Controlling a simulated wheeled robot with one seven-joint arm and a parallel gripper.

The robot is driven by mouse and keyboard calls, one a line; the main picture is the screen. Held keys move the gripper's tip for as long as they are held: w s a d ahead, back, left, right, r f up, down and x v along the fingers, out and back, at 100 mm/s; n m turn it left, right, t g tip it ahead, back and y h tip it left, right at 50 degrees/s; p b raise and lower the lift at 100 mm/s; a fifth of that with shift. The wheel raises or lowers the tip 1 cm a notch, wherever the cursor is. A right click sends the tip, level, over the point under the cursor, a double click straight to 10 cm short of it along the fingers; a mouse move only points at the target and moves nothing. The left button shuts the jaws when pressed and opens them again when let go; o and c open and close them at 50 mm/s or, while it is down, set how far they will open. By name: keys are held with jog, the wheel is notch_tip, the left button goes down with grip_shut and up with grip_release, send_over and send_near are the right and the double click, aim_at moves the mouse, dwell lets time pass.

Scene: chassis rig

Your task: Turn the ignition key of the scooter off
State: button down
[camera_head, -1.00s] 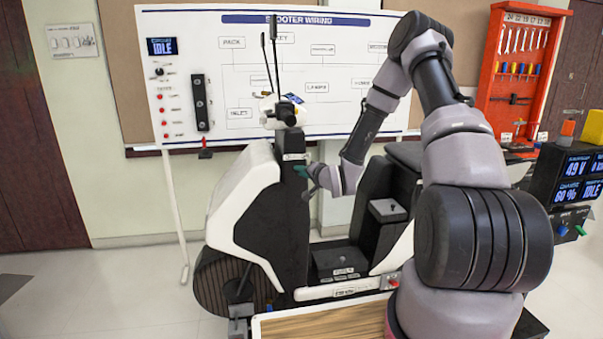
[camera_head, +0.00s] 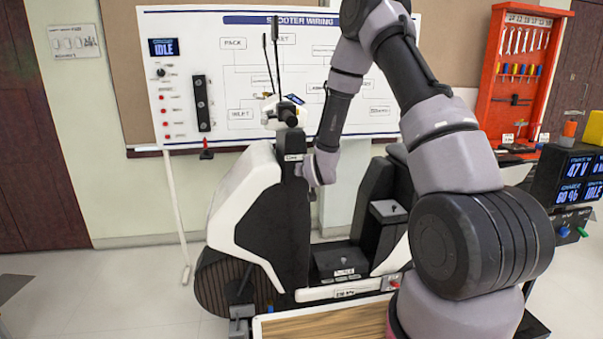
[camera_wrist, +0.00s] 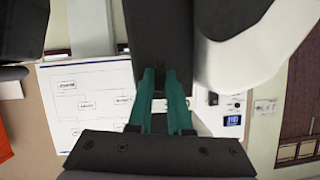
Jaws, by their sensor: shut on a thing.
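The scooter (camera_head: 240,195) stands in the middle of the head view, with a white front fairing and a dark steering column (camera_head: 292,205). My gripper's teal fingers (camera_wrist: 161,76) point at the dark column face in the wrist view, close together with a narrow gap. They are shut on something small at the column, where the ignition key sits. The key itself is hidden by the fingers, so its turned position cannot be seen. In the head view my wrist is against the right side of the column, below the handlebar (camera_head: 287,112), and hides the fingertips.
A wiring board (camera_head: 240,60) stands behind the scooter. The scooter's seat (camera_head: 398,152) is right of the column. A wooden-topped surface (camera_head: 325,325) is in front. A meter box (camera_head: 575,180) and a red tool rack (camera_head: 520,75) are at the right.

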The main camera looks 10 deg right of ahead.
jog(key=shift+a+n+h, duration=0.1)
jog(key=shift+n+h, duration=0.4)
jog(key=shift+n, duration=0.1)
jog(key=c, duration=0.8)
grip_release()
jog(key=shift+c, duration=0.2)
jog(key=shift+s, duration=0.1)
jog(key=v, duration=1)
jog(key=shift+s+r, duration=0.2)
jog(key=shift+s, duration=0.05)
jog(key=shift+r, duration=0.1)
